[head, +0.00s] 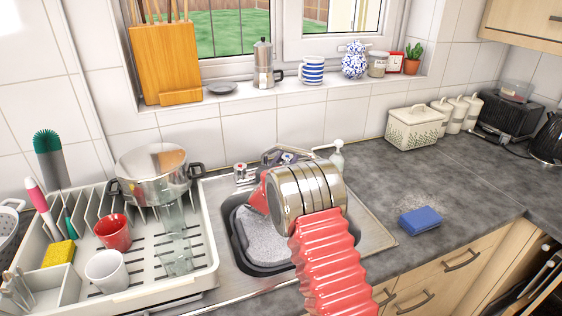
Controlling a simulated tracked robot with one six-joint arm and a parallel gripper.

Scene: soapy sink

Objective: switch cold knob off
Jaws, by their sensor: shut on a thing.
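The sink (378,236) is a steel unit with a dark basin holding grey-white foamy water. A tap knob with a red mark (240,173) stands at the back left of the sink. The steel tap with a blue-marked part (287,156) is behind my arm, and the cold knob is mostly hidden or too small to make out. My gripper (259,194) shows only as a red piece at the left of my silver wrist, over the back of the basin. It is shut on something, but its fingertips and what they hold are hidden.
A white dish rack (205,284) with a steel pot (153,174), cups and glasses stands at the left. A soap bottle (337,158) stands close behind my wrist. A blue sponge (420,218) lies on the right counter (470,200), which has free room around it.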

